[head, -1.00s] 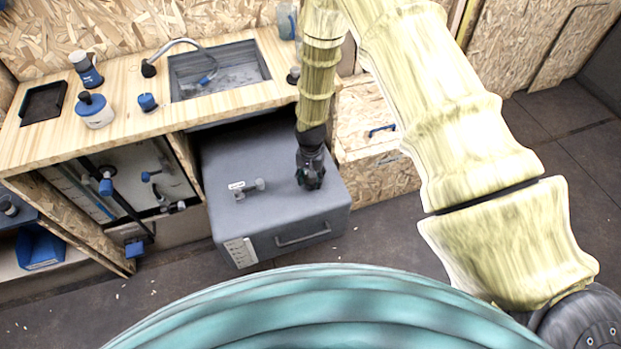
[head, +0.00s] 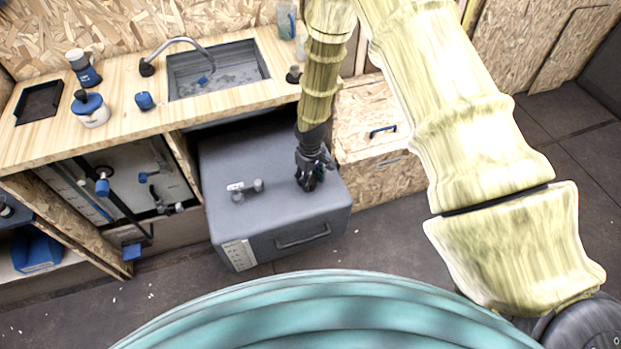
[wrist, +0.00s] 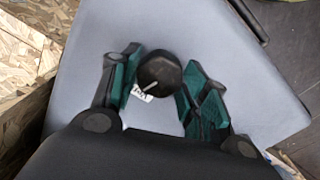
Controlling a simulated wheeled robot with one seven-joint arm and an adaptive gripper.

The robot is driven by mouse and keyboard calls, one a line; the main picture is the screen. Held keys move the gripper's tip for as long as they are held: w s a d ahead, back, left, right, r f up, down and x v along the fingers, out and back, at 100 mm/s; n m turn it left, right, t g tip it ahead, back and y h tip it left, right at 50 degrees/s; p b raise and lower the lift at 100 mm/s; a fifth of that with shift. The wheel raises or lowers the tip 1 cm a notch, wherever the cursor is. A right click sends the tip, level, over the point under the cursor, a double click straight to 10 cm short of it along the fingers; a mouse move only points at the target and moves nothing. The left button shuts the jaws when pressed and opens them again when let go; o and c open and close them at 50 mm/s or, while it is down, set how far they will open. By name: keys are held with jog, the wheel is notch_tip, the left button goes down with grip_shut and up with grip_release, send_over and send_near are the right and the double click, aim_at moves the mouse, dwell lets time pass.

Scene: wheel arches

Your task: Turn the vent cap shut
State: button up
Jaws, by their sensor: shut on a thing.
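The vent cap (wrist: 158,72) is a round dark cap with a pale raised mark on top, seen in the wrist view. It sits on the grey tank (head: 310,222), towards the right of its top in the head view. My gripper (wrist: 162,58) is shut on the cap, with a green-padded finger on each side. A small white label (wrist: 141,95) shows beside the cap, near the left finger. In the head view my gripper (head: 307,183) points down onto the tank top and hides the cap.
A grey fitting with a white tag (head: 236,187) stands on the tank left of my gripper. The wooden counter (head: 215,108) with a sink (head: 215,75) overhangs behind. A wooden cabinet (head: 375,140) stands close on the right. The floor in front is clear.

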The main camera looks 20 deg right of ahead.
aim_at(310, 179)
jog(key=shift+n, duration=2)
jog(key=o, duration=1)
notch_tip(310, 179, up, 12)
